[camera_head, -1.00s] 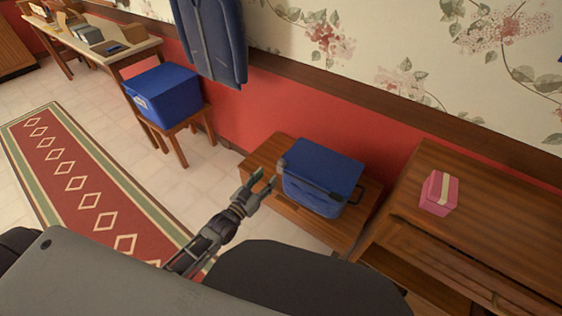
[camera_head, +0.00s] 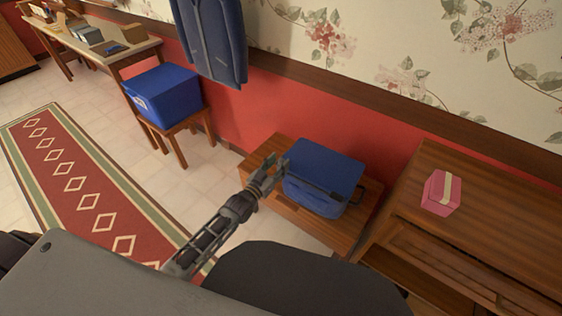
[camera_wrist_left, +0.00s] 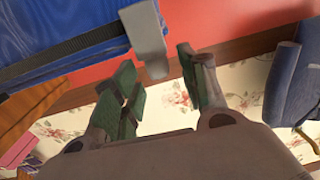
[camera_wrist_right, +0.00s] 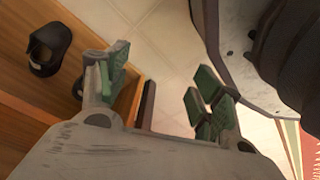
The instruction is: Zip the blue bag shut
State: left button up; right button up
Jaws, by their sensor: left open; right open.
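The blue bag (camera_head: 325,165) sits on a low wooden bench against the red wall. A dark strip runs along its side, and a dark loop shows at its right end. My left gripper (camera_head: 274,166) is open and empty at the bag's left end. In the left wrist view the bag (camera_wrist_left: 50,35) fills the upper left. A grey tab (camera_wrist_left: 147,38) hangs at its end, in front of the gap between the open fingers (camera_wrist_left: 160,78); contact is unclear. My right gripper (camera_wrist_right: 158,82) is open and empty, seen only in its wrist view.
The low bench (camera_head: 258,160) has little free room left of the bag. A wooden table (camera_head: 480,220) with a pink box (camera_head: 441,193) stands right. A blue box (camera_head: 162,95) sits on a stool. A blue garment (camera_head: 212,40) hangs above. Dark shoes (camera_wrist_right: 48,50) lie near my right gripper.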

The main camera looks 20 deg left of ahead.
pick_arm(q)
jog(key=shift+x, duration=1.1)
jog(key=c, duration=0.8)
